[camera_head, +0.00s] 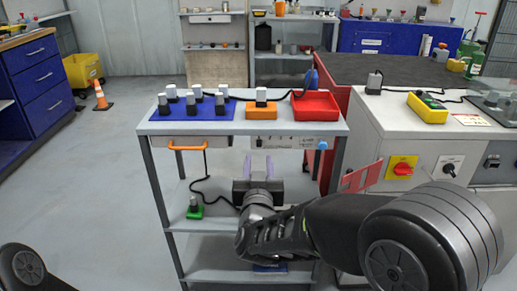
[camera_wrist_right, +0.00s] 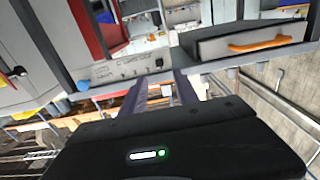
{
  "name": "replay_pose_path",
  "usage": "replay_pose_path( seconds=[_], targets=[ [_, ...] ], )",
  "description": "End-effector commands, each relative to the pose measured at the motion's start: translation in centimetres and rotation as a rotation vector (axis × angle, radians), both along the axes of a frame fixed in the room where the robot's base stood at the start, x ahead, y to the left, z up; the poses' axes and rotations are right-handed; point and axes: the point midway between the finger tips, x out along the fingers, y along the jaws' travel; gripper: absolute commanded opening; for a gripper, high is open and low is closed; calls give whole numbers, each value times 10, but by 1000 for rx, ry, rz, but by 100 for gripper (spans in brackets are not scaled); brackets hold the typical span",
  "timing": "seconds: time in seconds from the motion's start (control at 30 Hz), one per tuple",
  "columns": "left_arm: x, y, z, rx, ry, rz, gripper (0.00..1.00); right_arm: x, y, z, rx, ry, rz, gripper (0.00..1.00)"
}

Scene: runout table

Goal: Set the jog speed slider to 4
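A pale control panel (camera_head: 288,142) sits on the front edge of the grey workbench, under its top. It has small dark marks and a blue knob (camera_head: 322,145) at its right end. The panel also shows in the right wrist view (camera_wrist_right: 122,68), tilted, with the blue knob (camera_wrist_right: 82,86) at its lower left. The slider and its setting are too small to make out. My right gripper (camera_head: 258,167) is below and in front of the panel, apart from it. Its purple fingers (camera_wrist_right: 163,88) are spread with nothing between them. My left gripper is out of view.
An orange drawer handle (camera_head: 187,146) is left of the panel. A blue mat (camera_head: 180,112), an orange block (camera_head: 261,109) and a red tray (camera_head: 316,106) are on the bench top. A green block (camera_head: 195,211) hangs or rests below on a cable. A machine cabinet (camera_head: 366,125) stands right.

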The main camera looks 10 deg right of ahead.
Motion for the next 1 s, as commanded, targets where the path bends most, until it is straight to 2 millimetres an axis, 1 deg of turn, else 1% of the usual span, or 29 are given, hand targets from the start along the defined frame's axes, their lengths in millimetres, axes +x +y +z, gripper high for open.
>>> replay_pose_path(
  seconds=[0.17,0.4,0.53,0.67,0.9,1.0],
  targets=[
    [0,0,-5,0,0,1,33,16,-5,-1,-1,-1,-2,36],
    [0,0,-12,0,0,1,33,52,-14,-2,-2,0,-1,36],
    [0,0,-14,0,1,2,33,67,-18,-1,-1,0,-1,36],
    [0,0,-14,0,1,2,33,73,-19,-1,0,1,1,36],
    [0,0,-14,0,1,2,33,74,-19,0,0,1,1,36],
    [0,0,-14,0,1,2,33,74,-19,0,0,1,1,28]
  ],
)
